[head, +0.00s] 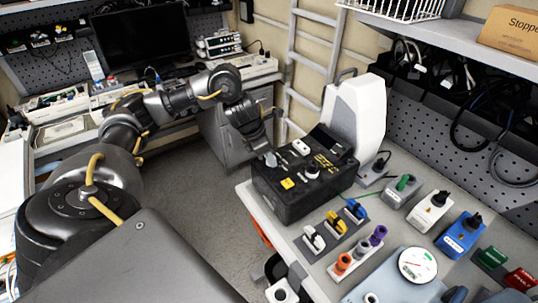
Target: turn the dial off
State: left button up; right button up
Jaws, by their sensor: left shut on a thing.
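A black box-shaped device (292,205) sits at the left end of the bench on the right, with yellow labels on its top. A small grey knob (271,160) shows at its back-left corner. A black round dial (312,171) stands on its top, apart from my gripper. My left gripper (265,149) reaches down from behind and is shut on the grey knob. The fingers partly cover the knob, so I cannot tell which way it is turned. My right gripper is not in view.
A white upright unit (355,115) stands behind the box. Small boxes with knobs, including a white one (431,212) and a blue one (461,236), and a round gauge (417,264) crowd the bench to the right. Open floor (195,200) lies left of the bench.

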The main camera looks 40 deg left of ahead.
pick_arm(q)
jog(key=shift+d+n+t+y+p, duration=0.1)
jog(key=shift+n+t+y+p, duration=0.4)
jog(key=shift+n, duration=1)
jog(key=o, duration=1)
jog(key=shift+c, duration=0.2)
jog(key=p+v, duration=0.3)
jog(key=v, duration=0.7)
jog(key=shift+r, duration=0.5)
jog(key=shift+d, duration=0.15)
